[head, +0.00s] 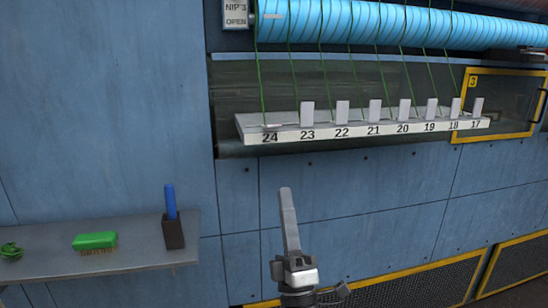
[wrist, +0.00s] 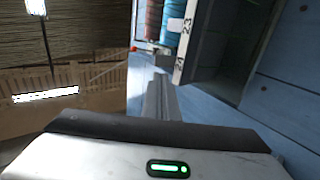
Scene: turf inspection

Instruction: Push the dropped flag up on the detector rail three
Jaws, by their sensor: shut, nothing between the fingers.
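The detector rail (head: 376,132) is a pale shelf on the blue machine, numbered 24 to 17 from left to right. White flags stand upright at 23 to 17, such as flag 23 (head: 307,113). At 24 no flag stands; the dropped flag (head: 270,125) seems to lie flat on the rail there. My gripper (head: 286,192) is shut and empty, pointing up below the rail between 24 and 23 in the head view, apart from it. In the wrist view, my fingers (wrist: 158,82) point toward the rail's 24 end (wrist: 179,66).
Green yarns run from a blue roller (head: 400,24) down to the rail. A yellow-framed panel (head: 500,102) is at the right. At lower left, a shelf (head: 130,262) holds a green brush (head: 95,240) and a blue-handled tool in a dark holder (head: 173,234).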

